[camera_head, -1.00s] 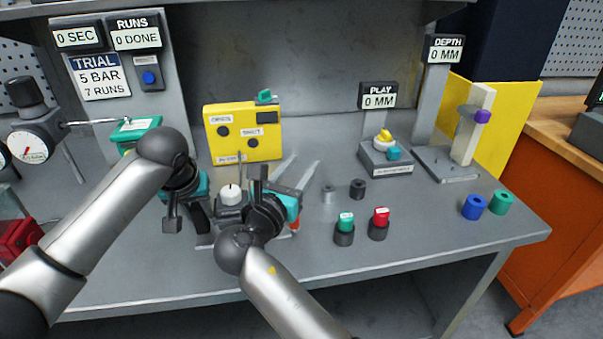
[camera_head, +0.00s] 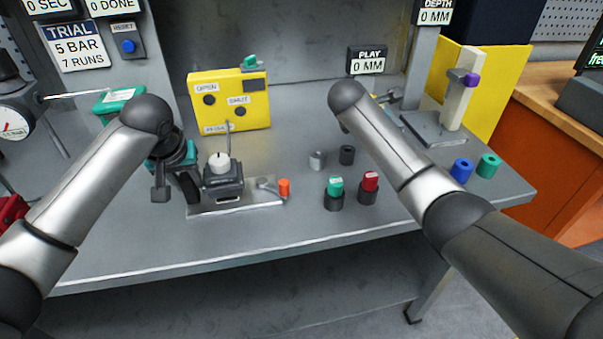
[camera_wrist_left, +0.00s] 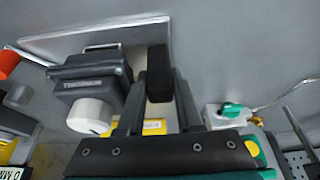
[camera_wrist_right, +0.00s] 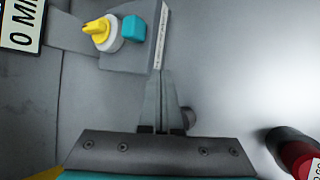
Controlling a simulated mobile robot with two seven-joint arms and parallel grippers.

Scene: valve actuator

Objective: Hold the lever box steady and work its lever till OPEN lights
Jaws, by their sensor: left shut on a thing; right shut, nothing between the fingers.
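The lever box (camera_head: 222,185) is a dark block with a white round top, on a flat metal plate. Its lever, ending in an orange tip (camera_head: 283,188), lies to the right, low over the plate. My left gripper (camera_head: 184,172) is shut on a black upright grip (camera_wrist_left: 158,75) at the plate's left end, beside the box. The yellow panel (camera_head: 225,88) behind has an OPEN lamp (camera_head: 209,100) and a SHUT lamp (camera_head: 240,112), both dark. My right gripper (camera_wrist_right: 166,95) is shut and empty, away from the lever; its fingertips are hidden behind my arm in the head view.
The PLAY fixture (camera_wrist_right: 130,45), with yellow and teal parts, is near my right gripper. Green-topped (camera_head: 335,190) and red-topped (camera_head: 369,185) cylinders stand right of the lever. Grey (camera_head: 317,160) and black (camera_head: 347,154) rings lie behind them. The front bench strip is clear.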

